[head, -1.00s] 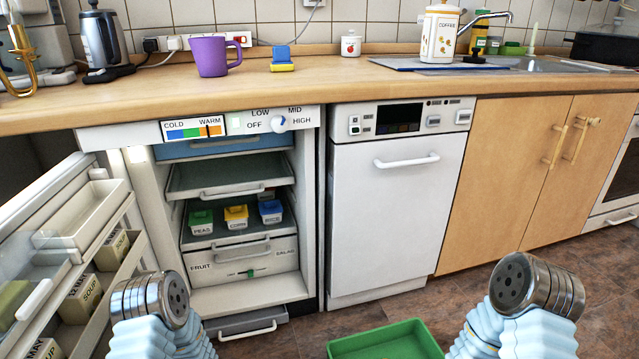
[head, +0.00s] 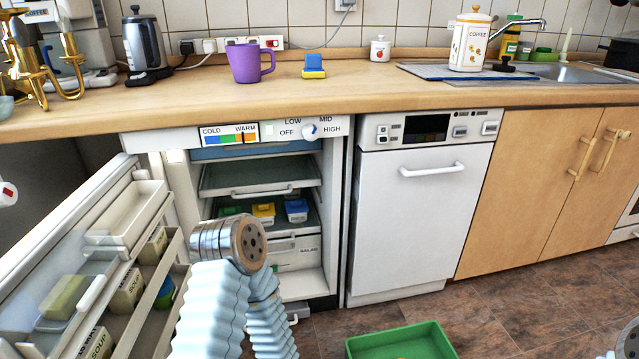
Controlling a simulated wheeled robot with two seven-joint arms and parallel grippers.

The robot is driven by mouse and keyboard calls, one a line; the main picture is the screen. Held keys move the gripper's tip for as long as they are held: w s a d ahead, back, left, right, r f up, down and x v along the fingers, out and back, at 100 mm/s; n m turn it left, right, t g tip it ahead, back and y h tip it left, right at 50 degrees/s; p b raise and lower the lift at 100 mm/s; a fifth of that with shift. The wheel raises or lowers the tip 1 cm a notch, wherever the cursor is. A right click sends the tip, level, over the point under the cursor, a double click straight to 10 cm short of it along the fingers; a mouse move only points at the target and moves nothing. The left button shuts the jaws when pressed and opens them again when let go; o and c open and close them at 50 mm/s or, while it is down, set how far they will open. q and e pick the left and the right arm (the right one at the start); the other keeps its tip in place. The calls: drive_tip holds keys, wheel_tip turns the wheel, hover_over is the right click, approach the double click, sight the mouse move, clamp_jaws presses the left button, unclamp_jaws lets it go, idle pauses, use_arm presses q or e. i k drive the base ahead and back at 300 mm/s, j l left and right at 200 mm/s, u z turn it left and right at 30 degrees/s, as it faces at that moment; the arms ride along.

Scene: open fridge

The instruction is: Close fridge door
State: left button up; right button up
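The fridge door (head: 128,168) stands wide open on the left, with its shelved inner side towards me. The fridge (head: 310,245) is open under the counter, with its shelves and tubs in sight. My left arm reaches up in front of the fridge opening, to the right of the door shelves and apart from them as far as I can tell. It ends in a round metal piece, and no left gripper fingers show. Only a small part of my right arm shows at the bottom right corner. Its gripper is not in sight.
The door shelves hold soup boxes (head: 127,292) and other packs. A white dishwasher (head: 410,220) stands right of the fridge. A green tray (head: 402,342) lies on the floor at the bottom. A purple mug (head: 246,63) stands on the counter (head: 370,92).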

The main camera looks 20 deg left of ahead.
sight(57, 246)
drive_tip(key=k+z, duration=0.15)
drive_tip(key=z, duration=1.5)
drive_tip(key=u, duration=0.45)
drive_tip(key=l+u, duration=0.15)
drive_tip(key=u, duration=0.8)
drive_tip(key=k+u, duration=0.1)
drive_tip(key=u, duration=0.35)
drive_tip(key=l+u, duration=0.1)
drive_tip(key=u, duration=0.35)
drive_tip(key=k+u, duration=0.1)
drive_tip(key=u, duration=0.35)
